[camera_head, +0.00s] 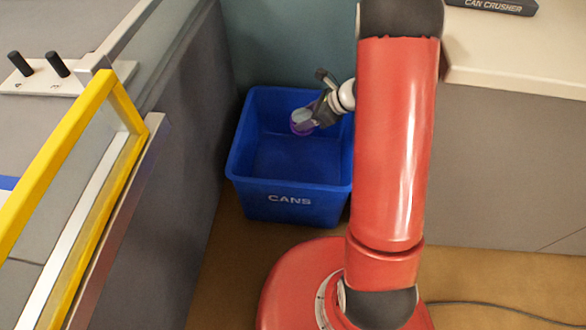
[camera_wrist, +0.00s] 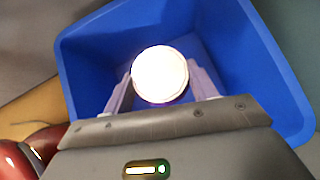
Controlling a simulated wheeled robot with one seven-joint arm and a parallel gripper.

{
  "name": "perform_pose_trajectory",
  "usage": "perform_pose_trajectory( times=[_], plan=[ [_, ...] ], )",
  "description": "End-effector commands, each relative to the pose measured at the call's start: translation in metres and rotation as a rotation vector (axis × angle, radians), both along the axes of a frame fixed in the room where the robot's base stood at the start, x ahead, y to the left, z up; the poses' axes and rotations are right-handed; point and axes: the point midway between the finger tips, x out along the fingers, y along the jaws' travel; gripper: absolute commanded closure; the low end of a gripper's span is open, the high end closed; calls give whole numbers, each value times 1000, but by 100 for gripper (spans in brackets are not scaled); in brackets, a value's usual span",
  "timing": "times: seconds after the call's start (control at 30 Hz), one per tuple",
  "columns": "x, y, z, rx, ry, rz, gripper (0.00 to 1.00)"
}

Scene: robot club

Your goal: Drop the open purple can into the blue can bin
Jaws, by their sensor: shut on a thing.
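The purple can (camera_head: 301,121) is between the fingers of my gripper (camera_head: 313,112), which is shut on it. In the wrist view the can (camera_wrist: 160,75) shows its round, bright top between the two fingers. The blue bin (camera_head: 291,198), marked "CANS", stands on the floor. In the head view the can and gripper appear over the bin's opening, toward its right back. In the wrist view the blue bin (camera_wrist: 85,65) surrounds the can on the visible sides. How high the can is above the bin's floor is hard to tell. The bin's right side is partly hidden by my arm.
A yellow-edged frame (camera_head: 60,140) and a grey panel stand left of the bin. A teal wall (camera_head: 290,45) is behind it. A counter (camera_head: 520,55) with a "CAN CRUSHER" device (camera_head: 493,5) is at the right. A cable (camera_head: 500,308) lies on the floor.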

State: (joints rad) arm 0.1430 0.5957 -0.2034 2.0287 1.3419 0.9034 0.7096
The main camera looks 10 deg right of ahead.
Motion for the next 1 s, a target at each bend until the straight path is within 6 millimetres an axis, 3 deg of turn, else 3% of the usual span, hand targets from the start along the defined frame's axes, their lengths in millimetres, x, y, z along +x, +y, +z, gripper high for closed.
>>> perform_pose_trajectory(
  times=[0.03, 0.2, 0.5, 0.53, 0.7, 1.0],
  plan=[
    [0, 0, -12, 0, 2, 0, 67],
    [0, 0, -26, 0, 0, -1, 67],
    [0, 0, -26, 0, 0, -1, 67],
    [0, 0, -26, 0, 0, -1, 40],
    [0, 0, -26, 0, 0, -1, 18],
    [0, 0, -24, 0, 0, -1, 17]
  ],
)
